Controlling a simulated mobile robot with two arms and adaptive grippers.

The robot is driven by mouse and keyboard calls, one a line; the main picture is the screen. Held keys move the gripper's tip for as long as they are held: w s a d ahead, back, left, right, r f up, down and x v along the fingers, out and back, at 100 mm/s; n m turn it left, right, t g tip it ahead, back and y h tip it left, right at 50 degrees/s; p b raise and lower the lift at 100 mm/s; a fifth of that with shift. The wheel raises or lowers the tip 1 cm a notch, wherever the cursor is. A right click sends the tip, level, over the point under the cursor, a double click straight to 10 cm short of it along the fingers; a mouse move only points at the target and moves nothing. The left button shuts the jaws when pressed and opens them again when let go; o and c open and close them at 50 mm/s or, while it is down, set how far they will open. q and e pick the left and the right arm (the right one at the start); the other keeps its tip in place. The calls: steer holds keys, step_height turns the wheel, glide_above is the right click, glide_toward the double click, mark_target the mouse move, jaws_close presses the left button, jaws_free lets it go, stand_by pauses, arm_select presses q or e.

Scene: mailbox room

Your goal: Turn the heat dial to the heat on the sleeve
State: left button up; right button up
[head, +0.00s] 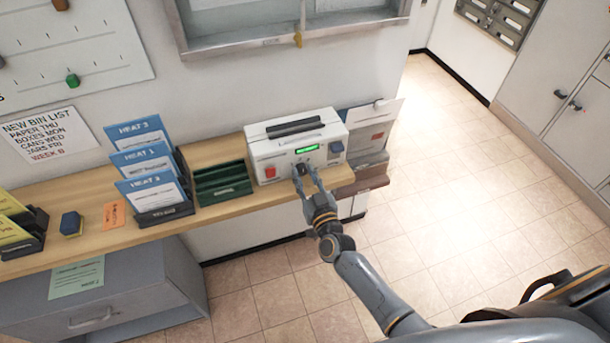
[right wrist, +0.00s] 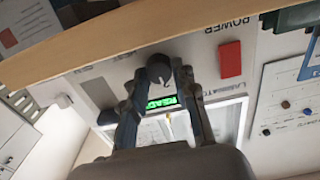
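The white laminator (head: 293,146) stands at the right end of the wooden shelf, with a red power button, a blue-grey switch and a green display reading READY. Its dark round heat dial (right wrist: 159,70) is on the front; the scale marks around it are too small to read. My right gripper (head: 308,172) is at the dial, its two fingers apart on either side of it; in the right wrist view small gaps seem to show, and contact is unclear. Blue-topped cards marked HEAT stand in holders on the left: HEAT 3 (head: 138,130), HEAT 1 (head: 145,160) and a front one (head: 152,190), its number unclear. My left gripper is out of view.
A dark green tray (head: 222,182) sits left of the laminator, and a holder with papers (head: 366,140) to its right. A blue-yellow block (head: 71,223) and an orange card (head: 114,213) lie farther left. A grey cabinet (head: 130,295) stands below. The tiled floor at right is clear.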

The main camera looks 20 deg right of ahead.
jaws_close()
steer(key=shift+m, duration=0.3)
steer(key=m+b, duration=0.1)
steer(key=m, duration=0.3)
steer(key=shift+f, duration=0.1)
steer(key=m+b, duration=0.1)
steer(key=m, duration=0.4)
steer(key=shift+d, duration=0.1)
steer(key=o, duration=0.9)
jaws_free()
steer(key=shift+o, duration=0.2)
